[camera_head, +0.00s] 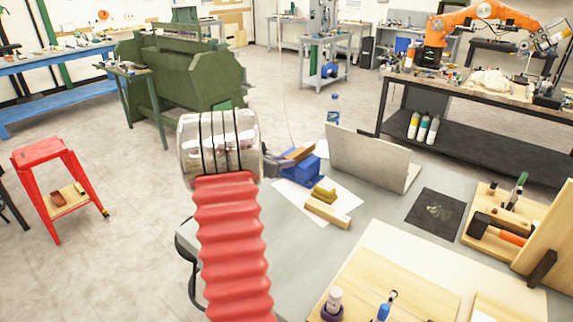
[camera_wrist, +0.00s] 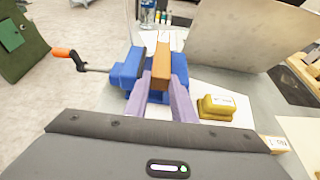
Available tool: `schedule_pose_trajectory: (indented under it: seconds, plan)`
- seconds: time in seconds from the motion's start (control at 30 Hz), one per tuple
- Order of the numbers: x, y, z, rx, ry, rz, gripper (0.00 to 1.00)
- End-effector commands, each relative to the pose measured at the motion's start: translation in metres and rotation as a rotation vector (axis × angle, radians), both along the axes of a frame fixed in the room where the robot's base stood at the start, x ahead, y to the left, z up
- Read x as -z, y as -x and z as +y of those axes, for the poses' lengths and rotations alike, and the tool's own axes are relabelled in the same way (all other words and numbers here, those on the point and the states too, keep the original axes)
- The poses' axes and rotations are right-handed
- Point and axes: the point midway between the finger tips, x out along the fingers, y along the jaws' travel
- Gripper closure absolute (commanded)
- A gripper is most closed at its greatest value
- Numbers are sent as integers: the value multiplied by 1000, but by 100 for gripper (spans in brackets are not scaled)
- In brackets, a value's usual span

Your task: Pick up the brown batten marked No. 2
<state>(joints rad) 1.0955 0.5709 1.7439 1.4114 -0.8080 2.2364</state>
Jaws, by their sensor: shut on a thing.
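A brown batten (camera_wrist: 161,66) stands out ahead of my gripper (camera_wrist: 165,91) in the wrist view. The two purple-grey fingers are shut on its near end, one on each side. Its number mark cannot be read. In the head view the batten (camera_head: 299,154) shows just above the blue vise (camera_head: 303,169), with my gripper (camera_head: 286,161) reaching it from the left. In the wrist view the blue vise (camera_wrist: 122,73) lies around and behind the batten. I cannot tell whether the batten touches the vise jaws.
A yellow block (camera_head: 325,193) and a pale wooden piece (camera_head: 328,212) lie right of the vise. A grey upright panel (camera_head: 367,158) stands behind them. The vise handle (camera_wrist: 68,55) sticks out left. A dark mat (camera_head: 436,212) and tool rack (camera_head: 497,222) are farther right.

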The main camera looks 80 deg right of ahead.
Motion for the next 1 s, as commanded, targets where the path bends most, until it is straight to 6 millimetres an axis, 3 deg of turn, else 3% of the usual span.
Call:
schedule_pose_trajectory:
  seconds: [0.3,0.5,1.0]
  plan:
    - [-56,0,0,1,5,-1,100]
    - [-80,0,0,1,3,-1,100]
    - [-86,0,0,0,1,0,100]
